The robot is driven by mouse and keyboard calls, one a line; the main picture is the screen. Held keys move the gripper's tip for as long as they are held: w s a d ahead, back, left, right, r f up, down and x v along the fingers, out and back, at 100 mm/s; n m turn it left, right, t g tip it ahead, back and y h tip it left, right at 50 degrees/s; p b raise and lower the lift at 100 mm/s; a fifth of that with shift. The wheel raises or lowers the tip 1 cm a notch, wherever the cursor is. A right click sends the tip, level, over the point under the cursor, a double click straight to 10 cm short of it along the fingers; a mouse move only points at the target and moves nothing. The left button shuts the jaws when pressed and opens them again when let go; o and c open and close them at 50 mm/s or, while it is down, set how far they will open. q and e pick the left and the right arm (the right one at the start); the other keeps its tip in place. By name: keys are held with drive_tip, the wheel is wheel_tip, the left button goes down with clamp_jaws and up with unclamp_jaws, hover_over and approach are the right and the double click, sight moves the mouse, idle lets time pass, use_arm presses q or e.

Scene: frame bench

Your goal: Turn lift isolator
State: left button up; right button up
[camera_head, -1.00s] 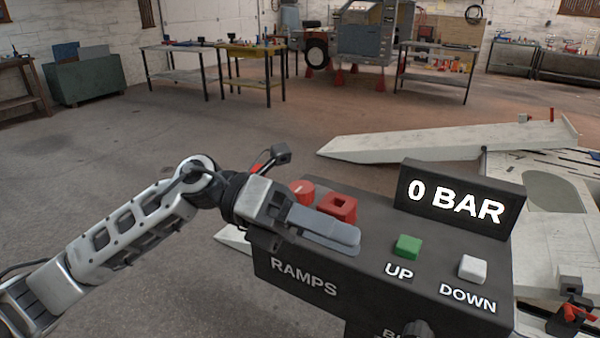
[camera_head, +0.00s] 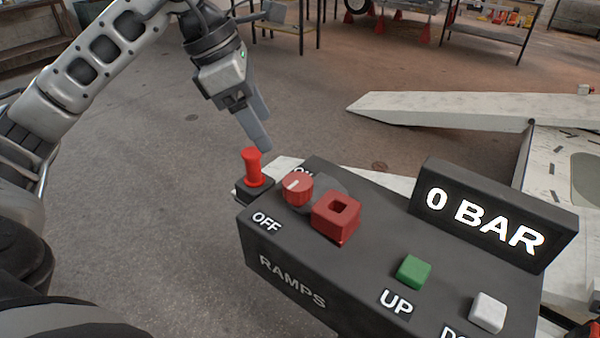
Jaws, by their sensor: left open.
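My right gripper is not in view; a dark part of my body fills the lower left.
Beside the knob stand a red square block with a hole (camera_head: 336,217) and a red plunger-like post (camera_head: 252,168). A green UP button (camera_head: 413,271), a white DOWN button (camera_head: 488,312) and a 0 BAR display (camera_head: 490,217) are to the right. A pale ramp (camera_head: 430,118) lies behind.

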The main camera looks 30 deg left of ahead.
sight(294, 181)
use_arm(q)
drive_tip(key=p+x, duration=0.1)
drive_tip(key=x, duration=1.2)
drive_tip(key=shift+d+f, duration=0.1)
drive_tip(key=shift+f, duration=0.1)
drive_tip(key=shift+c, duration=0.3)
